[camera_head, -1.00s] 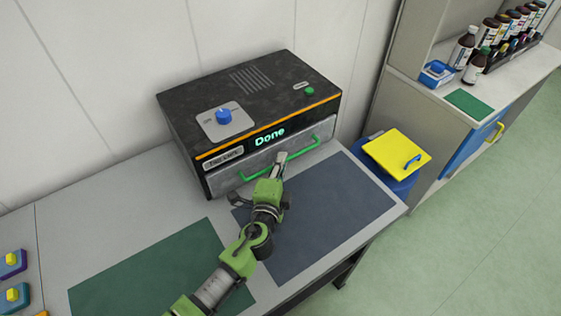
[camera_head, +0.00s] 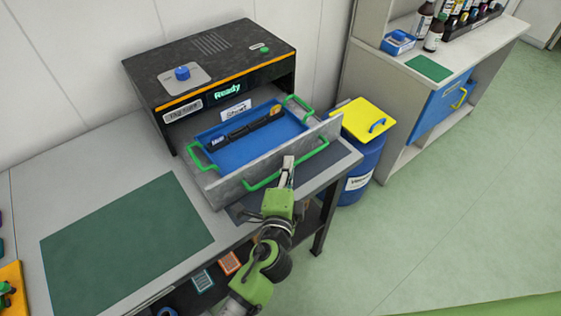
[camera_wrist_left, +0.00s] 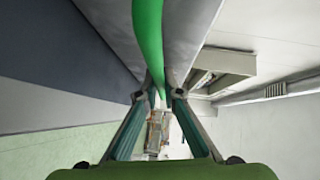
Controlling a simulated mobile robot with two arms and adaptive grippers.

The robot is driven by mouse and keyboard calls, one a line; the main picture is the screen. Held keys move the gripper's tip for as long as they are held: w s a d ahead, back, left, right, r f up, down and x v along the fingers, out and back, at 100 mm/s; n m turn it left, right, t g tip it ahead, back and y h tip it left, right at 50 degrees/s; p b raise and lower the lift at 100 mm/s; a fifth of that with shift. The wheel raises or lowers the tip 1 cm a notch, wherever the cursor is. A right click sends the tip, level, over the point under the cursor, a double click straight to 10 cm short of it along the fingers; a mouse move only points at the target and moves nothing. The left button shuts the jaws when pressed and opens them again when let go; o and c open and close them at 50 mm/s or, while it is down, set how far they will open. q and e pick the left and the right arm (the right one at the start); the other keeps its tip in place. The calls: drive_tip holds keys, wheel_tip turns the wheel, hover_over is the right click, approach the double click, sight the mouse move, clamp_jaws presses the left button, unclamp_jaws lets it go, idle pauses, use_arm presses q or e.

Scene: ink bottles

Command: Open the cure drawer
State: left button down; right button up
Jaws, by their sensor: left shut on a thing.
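The cure drawer (camera_head: 235,181) stands pulled out from the black cure machine (camera_head: 210,60), whose display reads "Ready". A blue tray (camera_head: 255,150) with green handles lies in the drawer and holds a dark bar-shaped item (camera_head: 246,127). My left gripper (camera_head: 288,163) is shut on the green drawer handle (camera_head: 262,184) at the drawer's front. In the left wrist view, the green handle (camera_wrist_left: 148,35) runs between the fingers. My right gripper is not in view.
A green mat (camera_head: 125,245) lies on the table to the left. A blue barrel (camera_head: 362,165) with a yellow lid (camera_head: 363,119) stands right of the table. A shelf unit with a blue drawer (camera_head: 440,105) and several bottles stands at the far right. The floor at the lower right is clear.

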use_arm(q)
drive_tip(key=shift+s+d+f, duration=0.15)
drive_tip(key=shift+s+d, duration=0.2)
drive_tip(key=shift+s, duration=0.15)
drive_tip(key=shift+s+d, duration=0.15)
drive_tip(key=shift+s, duration=0.1)
drive_tip(key=shift+s+d, duration=0.15)
drive_tip(key=shift+s, duration=0.15)
drive_tip(key=c, duration=2.4)
unclamp_jaws()
drive_tip(key=shift+c, duration=0.2)
drive_tip(key=shift+s, duration=0.1)
drive_tip(key=v, duration=1.2)
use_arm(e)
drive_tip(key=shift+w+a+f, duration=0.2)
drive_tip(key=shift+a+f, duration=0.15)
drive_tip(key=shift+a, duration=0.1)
use_arm(q)
drive_tip(key=shift+d, duration=0.1)
